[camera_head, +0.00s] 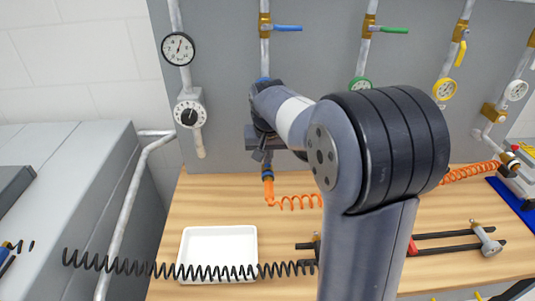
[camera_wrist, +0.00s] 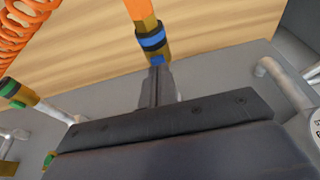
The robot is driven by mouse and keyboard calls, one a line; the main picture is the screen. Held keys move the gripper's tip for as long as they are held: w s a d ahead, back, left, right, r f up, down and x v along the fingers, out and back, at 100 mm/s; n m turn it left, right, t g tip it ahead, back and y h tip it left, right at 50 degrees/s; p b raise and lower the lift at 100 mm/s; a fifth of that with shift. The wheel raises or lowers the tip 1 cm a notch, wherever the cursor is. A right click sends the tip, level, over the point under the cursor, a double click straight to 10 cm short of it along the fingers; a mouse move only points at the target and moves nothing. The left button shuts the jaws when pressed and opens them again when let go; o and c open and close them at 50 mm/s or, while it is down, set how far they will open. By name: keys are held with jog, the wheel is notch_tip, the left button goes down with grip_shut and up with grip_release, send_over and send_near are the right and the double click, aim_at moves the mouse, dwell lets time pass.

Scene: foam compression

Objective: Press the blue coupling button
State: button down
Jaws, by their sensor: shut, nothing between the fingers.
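The blue coupling (camera_wrist: 151,38) is a brass fitting with a blue and a black band, on an orange hose. Its small blue button (camera_wrist: 158,60) faces my gripper in the wrist view. In the head view the coupling (camera_head: 268,178) hangs just below my gripper (camera_head: 262,155), in front of the grey panel. My gripper (camera_wrist: 157,70) is shut and empty, with its fingertips right at the blue button. I cannot tell whether they touch it or whether the button is pushed in.
A green-banded coupling (camera_wrist: 12,90) is to the left in the wrist view. Orange coiled hose (camera_head: 295,203) lies over the wooden bench (camera_head: 200,215). A white tray (camera_head: 218,233) and a black coiled cord (camera_head: 140,268) are at the front. A blue-handled valve (camera_head: 287,28) is above.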

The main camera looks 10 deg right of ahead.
aim_at(268, 166)
jog(key=shift+f, duration=0.1)
jog(key=shift+f+b, duration=0.5)
jog(key=shift+f, duration=0.15)
jog(key=shift+s+f, duration=0.25)
jog(key=shift+f, duration=0.15)
jog(key=shift+r+p, duration=0.3)
jog(key=shift+r, duration=0.15)
notch_tip(268, 166, up, 5)
jog(key=p, duration=0.3)
jog(key=shift+w+f, duration=0.15)
jog(key=shift+f, duration=0.05)
jog(key=b+v, duration=0.2)
jog(key=v, duration=0.7)
jog(key=shift+r, duration=0.4)
jog(key=shift+f, duration=0.15)
